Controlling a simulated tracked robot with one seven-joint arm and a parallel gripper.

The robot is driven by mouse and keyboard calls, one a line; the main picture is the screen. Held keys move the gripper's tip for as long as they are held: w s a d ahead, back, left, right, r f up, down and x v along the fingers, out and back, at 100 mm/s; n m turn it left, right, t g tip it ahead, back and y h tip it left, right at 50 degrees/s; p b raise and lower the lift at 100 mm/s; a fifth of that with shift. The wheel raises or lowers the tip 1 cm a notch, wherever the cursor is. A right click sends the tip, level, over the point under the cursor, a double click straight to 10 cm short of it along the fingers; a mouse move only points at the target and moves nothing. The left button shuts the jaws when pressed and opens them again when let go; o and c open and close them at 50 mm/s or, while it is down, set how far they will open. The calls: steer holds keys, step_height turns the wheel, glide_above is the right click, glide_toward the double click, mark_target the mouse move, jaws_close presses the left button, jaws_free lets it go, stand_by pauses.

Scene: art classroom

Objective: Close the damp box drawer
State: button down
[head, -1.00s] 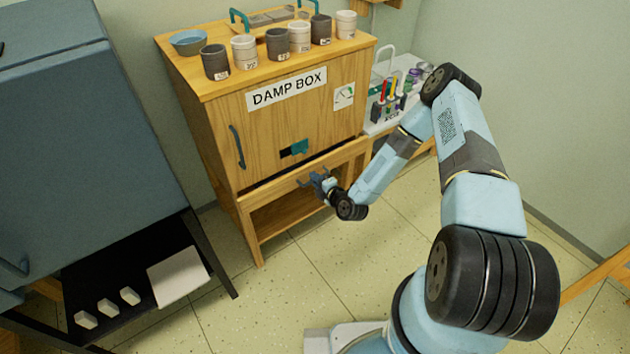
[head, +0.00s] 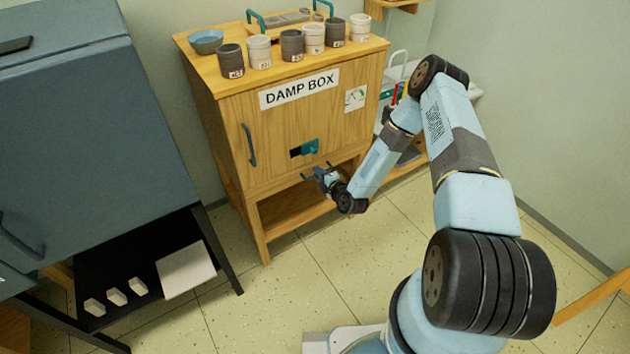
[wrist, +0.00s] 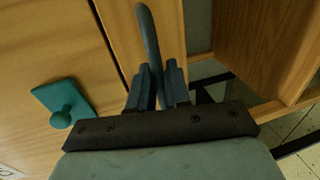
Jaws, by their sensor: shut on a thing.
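The damp box (head: 235,135) is a wooden cabinet with a "DAMP BOX" label. Its drawer (head: 281,188) is low down, below the door, and its front looks flush or nearly flush with the cabinet. In the wrist view a thin dark seam runs between the door and the drawer front (wrist: 180,25). My gripper (head: 317,173) is at the drawer front. In the wrist view my gripper (wrist: 160,85) has its fingers closed around the curved dark blue-grey drawer handle (wrist: 148,35). Part of the handle is hidden between the fingers.
A teal knob (head: 310,147) sits on the door above the drawer, beside a dark slot. Several cups (head: 292,45) and a blue bowl (head: 206,41) stand on the cabinet top. A blue-grey cabinet (head: 90,130) stands at left. The floor in front (head: 270,295) is clear.

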steer(key=shift+w+f, duration=0.1)
steer(key=c, duration=1.4)
jaws_free()
steer(key=shift+w+a+f, duration=0.1)
steer(key=shift+c, duration=0.2)
steer(key=shift+o, duration=0.6)
steer(key=shift+r, duration=0.2)
steer(key=v, duration=1.3)
steer(key=shift+s+d, duration=0.25)
steer(key=shift+s, duration=0.1)
steer(key=shift+w, duration=0.1)
